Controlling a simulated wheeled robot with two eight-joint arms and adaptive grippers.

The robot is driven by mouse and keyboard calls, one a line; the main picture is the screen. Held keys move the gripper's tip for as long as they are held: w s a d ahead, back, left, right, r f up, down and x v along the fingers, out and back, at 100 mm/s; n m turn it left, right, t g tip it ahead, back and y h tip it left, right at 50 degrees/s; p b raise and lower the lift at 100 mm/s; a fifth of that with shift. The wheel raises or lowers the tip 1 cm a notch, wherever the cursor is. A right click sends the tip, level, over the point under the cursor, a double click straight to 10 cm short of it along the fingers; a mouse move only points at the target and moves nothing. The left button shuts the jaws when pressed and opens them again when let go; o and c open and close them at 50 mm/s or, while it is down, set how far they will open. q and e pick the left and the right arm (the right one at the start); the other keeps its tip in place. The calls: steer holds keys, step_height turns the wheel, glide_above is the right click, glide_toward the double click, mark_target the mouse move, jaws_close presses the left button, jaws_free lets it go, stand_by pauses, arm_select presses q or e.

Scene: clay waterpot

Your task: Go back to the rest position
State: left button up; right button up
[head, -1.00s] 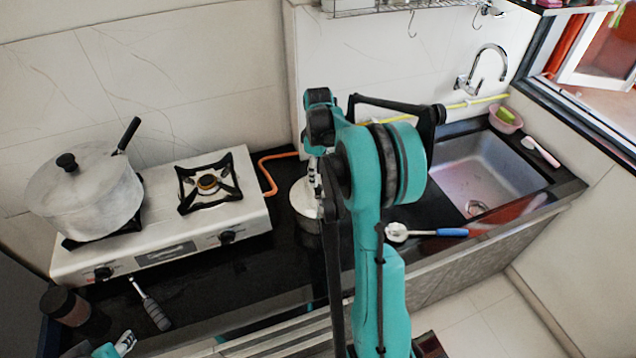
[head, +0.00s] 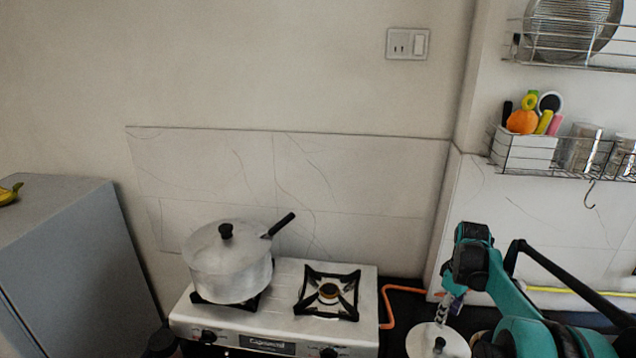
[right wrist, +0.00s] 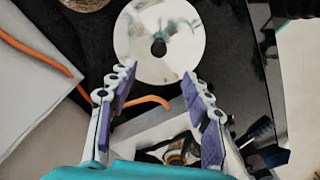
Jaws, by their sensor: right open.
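My right gripper (head: 449,304) is low at the right in the head view, pointing down close to a pale round lid with a dark knob (head: 438,345). In the right wrist view the gripper's purple-padded fingers (right wrist: 158,80) are spread apart with nothing between them. The lid (right wrist: 140,42) lies just past the fingertips there, and I cannot tell whether they touch it. The pot under the lid is mostly hidden. My left gripper is out of view.
A lidded metal pot (head: 230,268) stands on the left burner of the white gas stove (head: 275,328). The right burner (head: 329,292) is bare. An orange hose (head: 388,308) runs beside the stove. A wire rack (head: 565,165) hangs at the right. A grey cabinet (head: 75,260) stands left.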

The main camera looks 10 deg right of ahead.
steer(key=s+a+r+m+t+b, duration=0.15)
steer(key=s+a, duration=0.35)
steer(key=a, duration=0.5)
steer(key=s+a+r+m+t+b, duration=0.1)
steer(key=s+a+m+t+b, duration=0.15)
steer(key=s+a, duration=0.45)
steer(key=s+a+f+t+b, duration=0.1)
steer(key=s+a+f, duration=0.1)
steer(key=a, duration=0.2)
steer(key=s+a+f+m+t, duration=0.1)
steer(key=s+a+f+t, duration=0.1)
steer(key=a, duration=0.3)
steer(key=shift+s+a+f+b, duration=0.15)
steer(key=shift+s+f+b, duration=0.2)
steer(key=shift+s+f, duration=0.4)
